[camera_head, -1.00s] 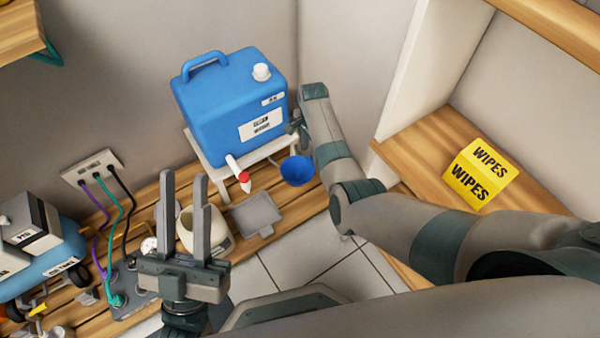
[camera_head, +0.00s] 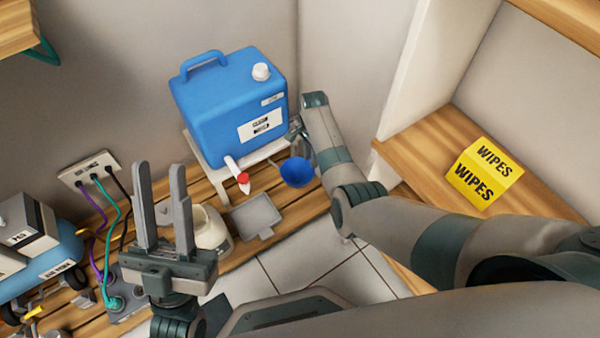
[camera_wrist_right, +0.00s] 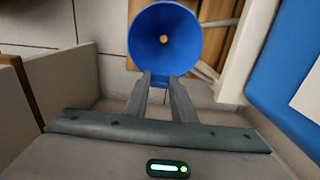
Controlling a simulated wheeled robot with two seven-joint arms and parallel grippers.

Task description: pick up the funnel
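The blue funnel (camera_head: 297,172) is off the front right corner of the blue jug, above the wooden bench. In the right wrist view the funnel (camera_wrist_right: 152,45) shows its wide mouth and the small hole at its centre. My right gripper (camera_head: 302,146) reaches in from the right. In the right wrist view its fingertips (camera_wrist_right: 158,78) are close together at the funnel's near rim and appear shut on it; the exact contact is partly hidden. My left gripper (camera_head: 160,186) is open and empty, fingers pointing up, left of the funnel and apart from it.
The blue jug (camera_head: 215,122) with a red-tipped tap (camera_head: 242,178) stands on a white stand. A grey tray (camera_head: 257,214) and a cream container (camera_head: 214,228) are on the bench. A yellow wipes box (camera_head: 484,174) sits on the right shelf. Cables and a socket are at left.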

